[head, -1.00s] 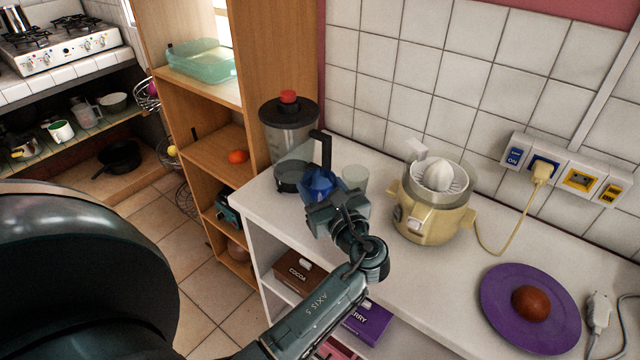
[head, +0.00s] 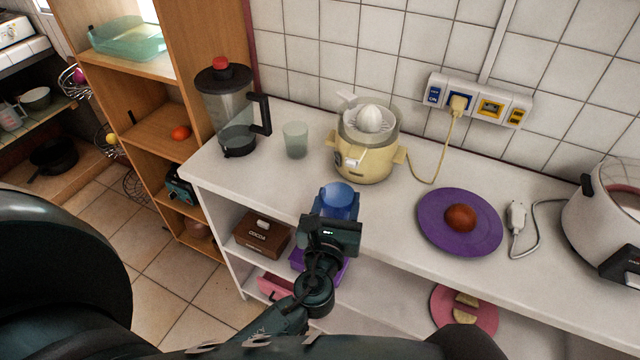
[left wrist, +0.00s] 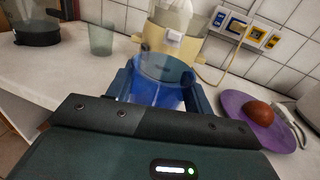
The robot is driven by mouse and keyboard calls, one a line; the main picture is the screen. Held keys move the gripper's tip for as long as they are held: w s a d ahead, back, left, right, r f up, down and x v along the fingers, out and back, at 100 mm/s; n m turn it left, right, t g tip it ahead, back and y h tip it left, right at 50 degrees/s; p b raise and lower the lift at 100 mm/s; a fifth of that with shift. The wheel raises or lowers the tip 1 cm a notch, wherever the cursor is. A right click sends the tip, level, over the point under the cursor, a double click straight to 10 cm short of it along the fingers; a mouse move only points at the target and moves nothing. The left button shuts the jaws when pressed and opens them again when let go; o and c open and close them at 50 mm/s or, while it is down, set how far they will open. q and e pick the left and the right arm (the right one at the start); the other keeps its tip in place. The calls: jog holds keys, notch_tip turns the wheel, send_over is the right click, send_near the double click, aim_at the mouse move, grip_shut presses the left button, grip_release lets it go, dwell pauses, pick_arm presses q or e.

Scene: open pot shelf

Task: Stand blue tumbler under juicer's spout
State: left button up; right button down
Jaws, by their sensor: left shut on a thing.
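The blue tumbler (head: 339,196) is upright in my left gripper (head: 335,212), which is shut on it. The gripper holds it near the front edge of the white counter, in front of the juicer. In the left wrist view the tumbler (left wrist: 160,82) stands between the two fingers, its rim open upward. The cream juicer (head: 366,150), with a white reamer on top, stands on the counter behind the tumbler. It also shows in the left wrist view (left wrist: 168,48), just beyond the tumbler. A spout is hard to make out. My right gripper is not in view.
A pale green glass (head: 295,140) and a blender (head: 232,112) stand left of the juicer. A purple plate (head: 431,222) with a reddish fruit (head: 460,217) lies to the right. The juicer's cord (head: 437,150) runs to the wall sockets. Counter in front of the juicer is clear.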

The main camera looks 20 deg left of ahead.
aim_at(342, 197)
pick_arm(q)
jog(key=shift+w+f+b, duration=0.4)
jog(key=shift+w, duration=0.4)
jog(key=shift+w+f+b, duration=0.35)
jog(key=shift+w+b, duration=0.05)
jog(key=shift+w, duration=0.4)
jog(key=shift+w+a+f+b, duration=0.1)
jog(key=shift+w+b, duration=0.25)
jog(key=shift+w, duration=0.95)
jog(key=shift+w+a+f+b, duration=0.1)
jog(key=shift+w+b, duration=0.2)
jog(key=shift+w, duration=0.95)
jog(key=shift+w+f, duration=0.1)
jog(key=shift+f, duration=0.1)
jog(key=shift+f+b, duration=0.3)
jog(key=shift+b, duration=0.1)
jog(key=o, duration=1.1)
